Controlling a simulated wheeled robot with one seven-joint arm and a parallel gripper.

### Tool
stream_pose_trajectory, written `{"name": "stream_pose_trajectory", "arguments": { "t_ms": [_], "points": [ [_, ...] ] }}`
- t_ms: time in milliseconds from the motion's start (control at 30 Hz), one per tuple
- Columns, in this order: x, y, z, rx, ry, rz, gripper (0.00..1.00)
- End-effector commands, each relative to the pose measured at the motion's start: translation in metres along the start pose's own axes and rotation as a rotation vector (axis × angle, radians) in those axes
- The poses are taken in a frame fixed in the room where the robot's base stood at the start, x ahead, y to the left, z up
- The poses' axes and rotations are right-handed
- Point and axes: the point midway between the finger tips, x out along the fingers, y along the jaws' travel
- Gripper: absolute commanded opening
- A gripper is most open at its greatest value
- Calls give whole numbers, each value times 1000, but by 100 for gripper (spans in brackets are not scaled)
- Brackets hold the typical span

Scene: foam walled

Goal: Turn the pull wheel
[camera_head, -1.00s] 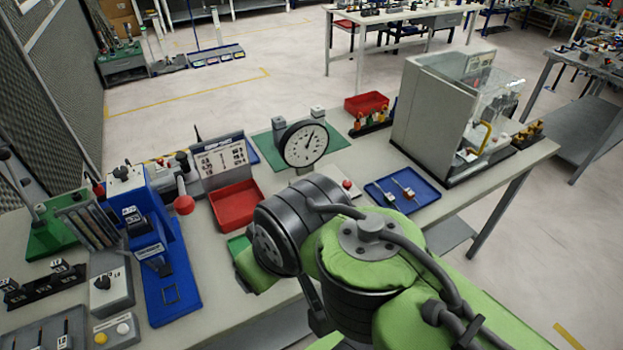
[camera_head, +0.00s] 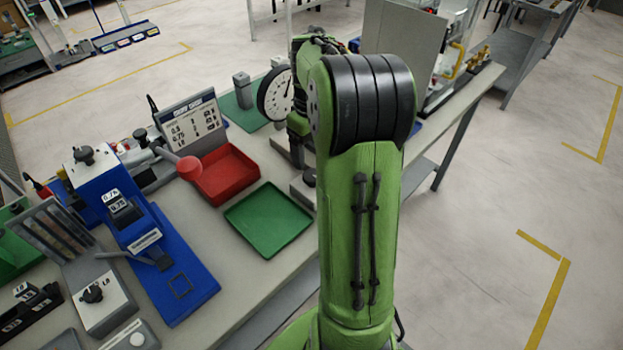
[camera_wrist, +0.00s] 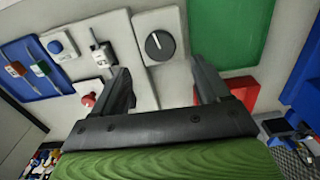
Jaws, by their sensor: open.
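A round black knob (camera_wrist: 159,45) with a white line is on a light grey block in the wrist view; I take it to be the pull wheel. In the head view, a dark knob on a grey block (camera_head: 309,177) beside my arm appears to be the same one. My gripper (camera_wrist: 162,78) is open and empty above the bench. The knob lies beyond the gap between the fingers, apart from them. The gripper itself is hidden behind my arm in the head view.
A green tray (camera_head: 268,220) and a red tray (camera_head: 225,175) lie left of the arm. In the wrist view, a red button (camera_wrist: 88,100) and small fittings (camera_wrist: 102,52) sit near the knob.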

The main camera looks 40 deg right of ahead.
Motion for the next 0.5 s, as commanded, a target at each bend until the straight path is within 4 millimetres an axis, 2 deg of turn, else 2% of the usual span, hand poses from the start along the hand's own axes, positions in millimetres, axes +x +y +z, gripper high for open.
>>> {"name": "stream_pose_trajectory", "arguments": {
  "t_ms": [33,200,333,500],
  "points": [
    [18,0,1,0,-4,-3,75],
    [58,-1,0,0,-3,-3,75],
    [78,0,0,1,-1,-1,75],
    [86,0,0,0,1,0,75]
  ]
}}
